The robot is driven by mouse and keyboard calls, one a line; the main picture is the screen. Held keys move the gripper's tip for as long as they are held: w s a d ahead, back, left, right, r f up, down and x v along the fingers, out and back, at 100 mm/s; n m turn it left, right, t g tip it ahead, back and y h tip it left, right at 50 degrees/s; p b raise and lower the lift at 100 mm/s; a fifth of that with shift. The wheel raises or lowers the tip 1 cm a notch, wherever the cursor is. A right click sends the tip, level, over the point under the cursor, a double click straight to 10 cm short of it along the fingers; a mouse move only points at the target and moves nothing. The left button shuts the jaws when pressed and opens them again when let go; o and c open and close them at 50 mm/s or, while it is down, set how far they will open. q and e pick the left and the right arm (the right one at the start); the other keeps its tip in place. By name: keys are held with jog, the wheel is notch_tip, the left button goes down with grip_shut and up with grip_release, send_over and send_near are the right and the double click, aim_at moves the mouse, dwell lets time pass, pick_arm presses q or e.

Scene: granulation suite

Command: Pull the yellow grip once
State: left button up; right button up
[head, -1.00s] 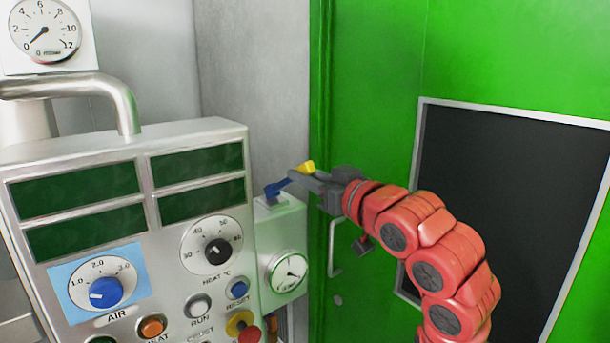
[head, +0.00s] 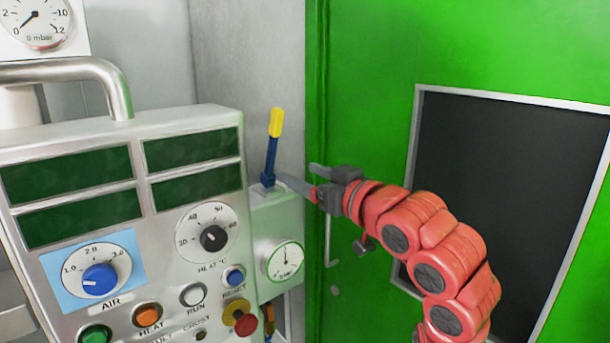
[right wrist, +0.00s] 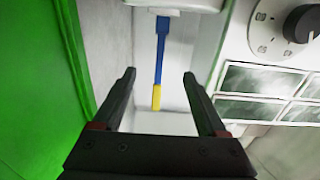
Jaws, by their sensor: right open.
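The yellow grip (head: 276,122) tops a blue lever (head: 270,160) that stands nearly upright on a pale box (head: 270,212) beside the control panel. My right gripper (head: 298,174) is open and empty, to the right of the lever and below the grip's height. In the right wrist view, the yellow grip (right wrist: 156,97) and blue shaft (right wrist: 161,55) appear between the two spread fingers (right wrist: 160,75), with clear gaps on both sides. My left gripper is not in view.
The control panel (head: 120,222) with knobs and buttons fills the left. A small round gauge (head: 283,260) sits on the pale box's front. A green door (head: 365,110) with a dark window (head: 510,190) and a handle (head: 329,240) stands behind my right arm.

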dwell(0.4)
jog(key=v, duration=0.9)
